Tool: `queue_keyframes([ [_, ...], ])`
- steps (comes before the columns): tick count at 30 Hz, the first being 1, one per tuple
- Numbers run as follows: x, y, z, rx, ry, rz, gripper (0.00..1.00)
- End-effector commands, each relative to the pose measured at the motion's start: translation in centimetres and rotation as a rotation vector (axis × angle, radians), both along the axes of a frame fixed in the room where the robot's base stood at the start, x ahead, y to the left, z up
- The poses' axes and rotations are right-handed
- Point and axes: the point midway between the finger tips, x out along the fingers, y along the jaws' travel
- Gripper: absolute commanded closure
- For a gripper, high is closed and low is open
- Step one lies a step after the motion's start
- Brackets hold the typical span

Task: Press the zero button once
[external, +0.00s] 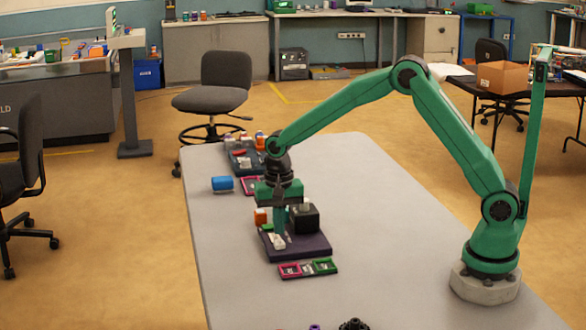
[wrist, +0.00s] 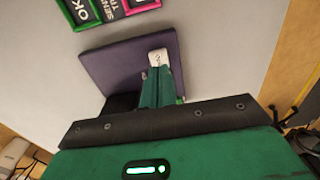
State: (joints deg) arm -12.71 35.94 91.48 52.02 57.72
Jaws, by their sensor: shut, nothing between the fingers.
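A dark purple plate (external: 305,247) lies on the grey table and also shows in the wrist view (wrist: 110,66). A small white block (wrist: 158,56) with a dark marking too small to read sits on it; it also shows in the external view (external: 277,242). I cannot tell for sure that this is the zero button. My gripper (external: 279,234) points down over the plate with its green fingers shut and empty. In the wrist view the fingertips (wrist: 157,72) are right beside the white block; I cannot tell whether they touch it.
A black box (external: 305,220) with a grey top stands on the plate, right of my fingers. An orange and white piece (external: 262,216) is behind left. Pink and green framed labels (external: 308,268) lie in front. A blue cylinder (external: 222,183) lies farther back.

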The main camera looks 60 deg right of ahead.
Motion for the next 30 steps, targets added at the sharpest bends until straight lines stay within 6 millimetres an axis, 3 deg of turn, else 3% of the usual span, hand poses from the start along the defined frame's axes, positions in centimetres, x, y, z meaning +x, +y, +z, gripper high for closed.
queue_keyframes([
  [9, 0.2, 0.1, 5.9, 0.002, -0.009, 0.000, 1.00],
  [15, 0.2, 0.1, 8.7, 0.002, -0.009, 0.000, 1.00],
  [21, 0.2, 0.1, 10.1, 0.001, -0.006, 0.000, 1.00],
  [30, 0.2, 0.1, 10.4, 0.001, -0.007, 0.000, 1.00],
])
